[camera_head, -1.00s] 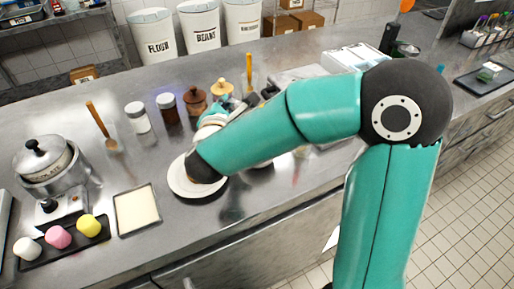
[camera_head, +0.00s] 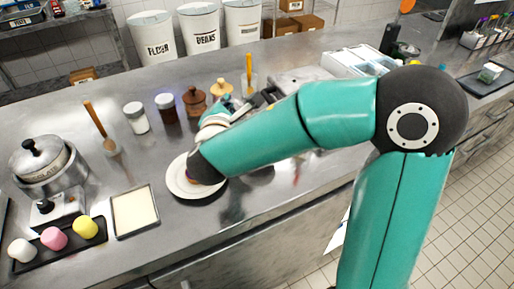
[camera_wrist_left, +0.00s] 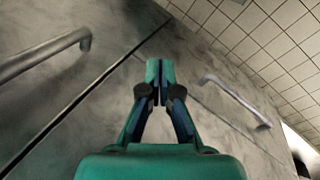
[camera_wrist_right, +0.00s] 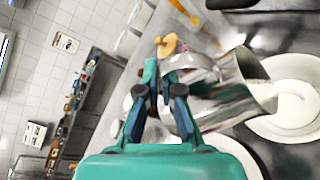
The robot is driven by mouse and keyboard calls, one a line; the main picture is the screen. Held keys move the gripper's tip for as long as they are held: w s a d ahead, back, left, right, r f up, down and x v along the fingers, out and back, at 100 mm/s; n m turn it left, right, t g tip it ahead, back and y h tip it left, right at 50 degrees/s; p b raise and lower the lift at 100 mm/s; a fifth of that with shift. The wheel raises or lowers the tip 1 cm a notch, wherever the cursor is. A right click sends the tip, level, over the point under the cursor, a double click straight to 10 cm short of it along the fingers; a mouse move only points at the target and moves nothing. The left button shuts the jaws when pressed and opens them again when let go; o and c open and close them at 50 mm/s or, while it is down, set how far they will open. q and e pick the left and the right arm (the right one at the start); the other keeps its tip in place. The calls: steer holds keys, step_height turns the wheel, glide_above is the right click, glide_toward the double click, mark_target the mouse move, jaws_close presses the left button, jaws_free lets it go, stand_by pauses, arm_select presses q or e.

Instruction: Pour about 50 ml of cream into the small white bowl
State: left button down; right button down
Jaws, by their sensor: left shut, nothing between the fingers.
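My right arm crosses the head view and hides most of its gripper and the work spot. In the right wrist view my right gripper (camera_wrist_right: 164,82) is closed at a shiny metal pitcher (camera_wrist_right: 245,82), which is tilted with its mouth towards the right. White cream (camera_wrist_right: 291,91) shows at the mouth, over a round white bowl (camera_wrist_right: 304,130). I cannot tell how much is in the bowl. My left gripper (camera_wrist_left: 158,72) is shut and empty, in front of the counter's metal cabinet fronts; it is outside the head view.
A white plate (camera_head: 179,186) lies by my right arm. A cream-coloured tray (camera_head: 134,211), a black tray with coloured balls (camera_head: 54,240) and a pot (camera_head: 41,165) stand left. Jars (camera_head: 136,117) and wooden-topped mills (camera_head: 194,101) stand behind. Cabinet handles (camera_wrist_left: 48,52) stick out near my left gripper.

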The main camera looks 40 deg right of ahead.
steer(key=shift+s+d+r+m+b, duration=0.2)
steer(key=shift+s+m+b, duration=0.1)
steer(key=shift+b, duration=0.5)
stand_by(0.4)
steer(key=w+n+p, duration=0.1)
steer(key=p, duration=0.3)
steer(key=w+a+n+p, duration=0.1)
steer(key=p, duration=0.3)
steer(key=shift+w+a+r+g, duration=0.15)
steer(key=shift+r+g, duration=0.2)
steer(key=shift+g, duration=0.05)
steer(key=shift+w+f, duration=0.1)
steer(key=shift+f, duration=0.35)
steer(key=shift+w+a+r+n+p, duration=0.15)
steer(key=shift+w+r+n+p, duration=0.1)
steer(key=shift+n+p, duration=0.15)
steer(key=shift+w+a+f+n+g+p, duration=0.25)
steer(key=shift+w+f+n+g+p, duration=0.15)
steer(key=shift+n+p, duration=0.15)
steer(key=shift+w+a+f+n+g, duration=0.1)
steer(key=shift+w+f+n+g, duration=0.1)
steer(key=shift+f+n+g, duration=0.2)
